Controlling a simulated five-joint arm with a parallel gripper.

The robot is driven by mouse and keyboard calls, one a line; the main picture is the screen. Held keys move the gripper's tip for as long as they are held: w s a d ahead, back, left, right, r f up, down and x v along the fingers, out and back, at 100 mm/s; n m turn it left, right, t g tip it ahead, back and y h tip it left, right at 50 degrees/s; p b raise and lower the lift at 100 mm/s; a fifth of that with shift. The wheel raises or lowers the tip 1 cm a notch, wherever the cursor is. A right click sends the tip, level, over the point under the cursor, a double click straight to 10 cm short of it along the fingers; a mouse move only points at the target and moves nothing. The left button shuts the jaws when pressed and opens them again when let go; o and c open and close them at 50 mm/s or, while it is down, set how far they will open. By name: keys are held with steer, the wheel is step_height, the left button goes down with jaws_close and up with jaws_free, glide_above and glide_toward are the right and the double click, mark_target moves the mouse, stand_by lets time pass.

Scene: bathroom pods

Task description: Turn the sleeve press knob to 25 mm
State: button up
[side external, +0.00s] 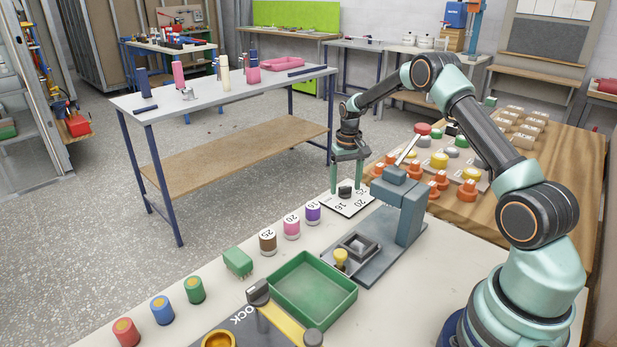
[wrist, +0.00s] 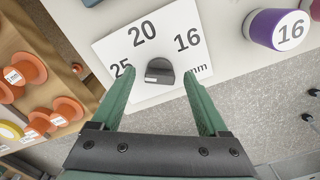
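The sleeve press knob (side external: 345,189) is small and dark, on a white dial plate (side external: 349,207) marked 16, 20 and 25 beside the press (side external: 402,205). In the wrist view the knob (wrist: 160,72) stands on the plate (wrist: 165,31), with 25 to its left, 20 above and 16 to its upper right. I cannot tell which number it points at. My gripper (side external: 347,188) points down over the dial. Its fingers are open, one on each side of the knob, with gaps visible in the wrist view (wrist: 158,78). Finger contact with the plate is unclear.
Brown (side external: 267,242), pink (side external: 291,226) and purple (side external: 313,212) numbered sleeves stand left of the dial. Orange parts crowd the wooden table (side external: 515,190) behind.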

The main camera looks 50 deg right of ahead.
mark_target(345, 187)
step_height(345, 187, up, 12)
stand_by(0.6)
steer(key=s+a+r+n+t, duration=0.3)
steer(key=s+a+r, duration=0.3)
steer(key=a+r, duration=0.55)
steer(key=s+a+n+t, duration=0.2)
steer(key=s+a, duration=0.8)
steer(key=s, duration=0.4)
steer(key=shift+a+f+n+t, duration=0.2)
steer(key=shift+f+n+t, duration=0.1)
steer(key=shift+f+n, duration=0.15)
